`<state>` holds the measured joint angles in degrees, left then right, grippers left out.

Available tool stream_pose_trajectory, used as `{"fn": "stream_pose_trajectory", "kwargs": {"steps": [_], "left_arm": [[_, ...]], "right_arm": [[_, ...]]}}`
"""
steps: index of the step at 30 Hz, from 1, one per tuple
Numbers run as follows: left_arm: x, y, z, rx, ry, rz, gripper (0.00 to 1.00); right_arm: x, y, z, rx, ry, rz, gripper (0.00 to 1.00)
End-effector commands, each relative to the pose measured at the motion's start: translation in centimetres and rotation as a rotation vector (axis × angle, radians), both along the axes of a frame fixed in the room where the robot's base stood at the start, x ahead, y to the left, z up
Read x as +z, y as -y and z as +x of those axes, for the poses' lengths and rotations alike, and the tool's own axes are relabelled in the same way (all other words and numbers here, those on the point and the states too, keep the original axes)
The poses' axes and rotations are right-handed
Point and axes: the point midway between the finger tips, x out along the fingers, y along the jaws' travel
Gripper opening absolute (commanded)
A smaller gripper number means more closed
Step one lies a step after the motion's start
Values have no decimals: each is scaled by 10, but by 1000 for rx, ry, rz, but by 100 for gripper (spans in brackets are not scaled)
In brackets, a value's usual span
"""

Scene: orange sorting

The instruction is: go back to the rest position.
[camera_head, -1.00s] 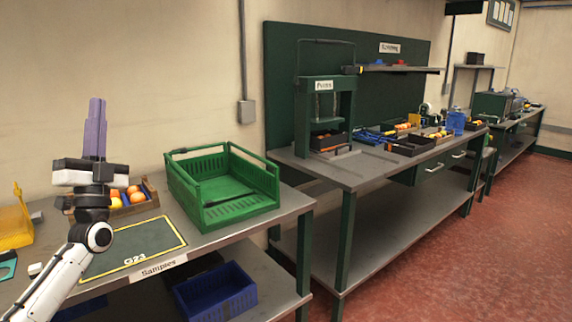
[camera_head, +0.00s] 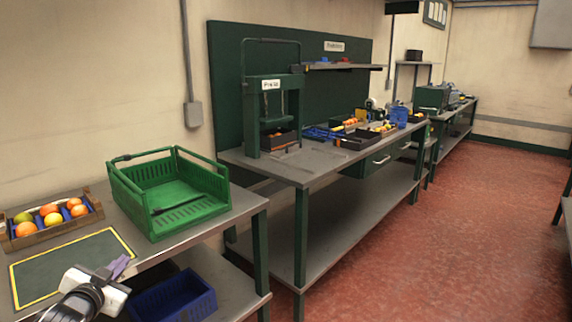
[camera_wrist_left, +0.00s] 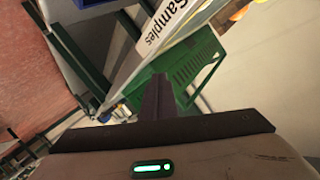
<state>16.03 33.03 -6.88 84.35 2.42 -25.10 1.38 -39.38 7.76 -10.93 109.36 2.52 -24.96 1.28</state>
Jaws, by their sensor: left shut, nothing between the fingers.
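My left gripper (camera_head: 120,266) is low at the bottom left of the head view, in front of the near table edge and over the corner of the dark mat with a yellow border (camera_head: 72,262). Its purple fingers are together with nothing between them. In the left wrist view the shut fingers (camera_wrist_left: 157,98) point up toward the table's "Samples" label (camera_wrist_left: 168,22) and the green crate (camera_wrist_left: 190,62). My right gripper is not in view.
A blue bin (camera_head: 178,300) sits on the lower shelf. A green press (camera_head: 250,118) stands on the bench behind. Red floor (camera_head: 430,240) is open at right.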

Motion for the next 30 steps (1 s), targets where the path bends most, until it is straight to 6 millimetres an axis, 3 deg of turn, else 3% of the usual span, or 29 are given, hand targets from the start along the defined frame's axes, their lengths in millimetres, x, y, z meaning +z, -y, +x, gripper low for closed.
{"fn": "stream_pose_trajectory", "kwargs": {"steps": [1, 6, 11, 15, 18, 22, 25, 30], "left_arm": [[-34, 22, -16, -26, -44, -27, 0], [-124, 92, -80, -95, -172, -124, 0], [-193, 156, -159, -137, -293, -237, 0], [-235, 209, -240, -150, -397, -349, 0], [-252, 239, -293, -145, -463, -426, 0], [-261, 265, -343, -127, -522, -500, 0], [-263, 275, -364, -117, -547, -530, 0], [-263, 279, -372, -114, -556, -542, 0]], "right_arm": [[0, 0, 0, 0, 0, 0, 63], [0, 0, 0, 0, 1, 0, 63], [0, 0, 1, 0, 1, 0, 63], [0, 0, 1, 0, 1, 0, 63], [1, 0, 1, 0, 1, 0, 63], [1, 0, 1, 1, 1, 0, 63], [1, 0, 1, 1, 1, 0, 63], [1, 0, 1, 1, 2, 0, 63]]}}
